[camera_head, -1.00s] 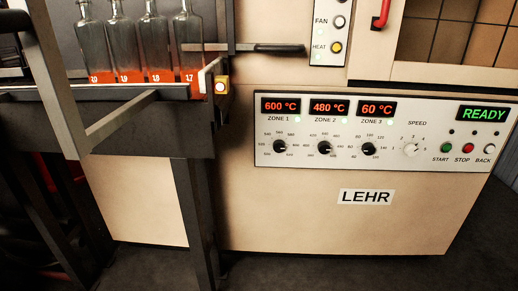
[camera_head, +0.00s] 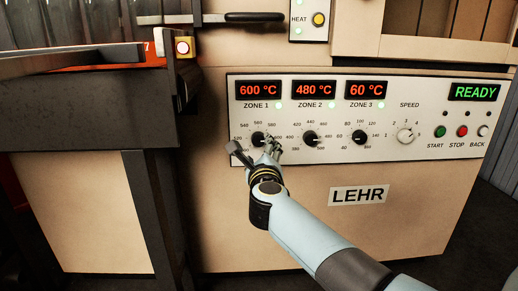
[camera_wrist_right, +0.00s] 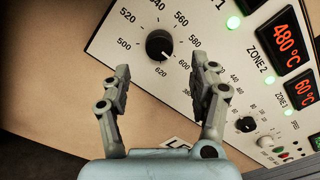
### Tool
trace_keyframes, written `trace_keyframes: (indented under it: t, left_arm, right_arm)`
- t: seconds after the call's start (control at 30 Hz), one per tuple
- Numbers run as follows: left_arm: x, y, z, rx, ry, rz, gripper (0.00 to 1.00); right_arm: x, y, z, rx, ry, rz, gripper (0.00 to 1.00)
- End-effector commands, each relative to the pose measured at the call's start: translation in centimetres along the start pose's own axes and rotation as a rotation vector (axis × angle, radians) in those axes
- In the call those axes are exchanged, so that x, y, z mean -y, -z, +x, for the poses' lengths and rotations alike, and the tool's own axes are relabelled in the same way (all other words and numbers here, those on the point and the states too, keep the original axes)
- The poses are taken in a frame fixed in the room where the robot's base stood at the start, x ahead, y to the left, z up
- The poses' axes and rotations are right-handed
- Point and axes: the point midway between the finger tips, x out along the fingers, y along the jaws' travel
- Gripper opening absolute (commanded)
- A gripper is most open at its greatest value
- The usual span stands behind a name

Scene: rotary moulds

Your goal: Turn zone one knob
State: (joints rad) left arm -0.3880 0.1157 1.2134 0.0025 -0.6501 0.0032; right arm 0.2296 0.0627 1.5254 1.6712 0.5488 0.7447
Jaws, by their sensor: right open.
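The zone one knob (camera_head: 258,139) is a small black dial with a white mark on the white control panel, under a red 600 °C display (camera_head: 259,90). My right gripper (camera_head: 254,148) is in front of the panel just below the knob. In the right wrist view its two fingers (camera_wrist_right: 158,76) are spread apart, with the knob beyond and between their tips. Nothing is between the fingers, and they do not appear to touch the knob. My left gripper is not in view.
The zone two knob (camera_head: 310,139), zone three knob (camera_head: 360,137) and white speed knob (camera_head: 405,135) sit to the right. The start (camera_head: 440,131), stop and back buttons are beyond. A dark metal frame (camera_head: 80,115) stands at the left. A LEHR label (camera_head: 358,195) is below.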

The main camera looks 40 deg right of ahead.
Motion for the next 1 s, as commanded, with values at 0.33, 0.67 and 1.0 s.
trace_keyframes:
  t: [0.33, 0.67, 1.0]
  left_arm:
    - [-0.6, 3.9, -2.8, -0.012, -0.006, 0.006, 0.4]
    - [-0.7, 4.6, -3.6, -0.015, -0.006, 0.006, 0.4]
    - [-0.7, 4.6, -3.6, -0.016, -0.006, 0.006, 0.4]
  right_arm:
    - [-0.2, 0.2, 5.8, 0.001, -0.002, -0.005, 0.61]
    - [-0.1, 0.1, 6.6, 0.0, -0.003, -0.004, 0.61]
    - [-0.1, 0.1, 6.6, 0.0, -0.003, -0.005, 0.26]
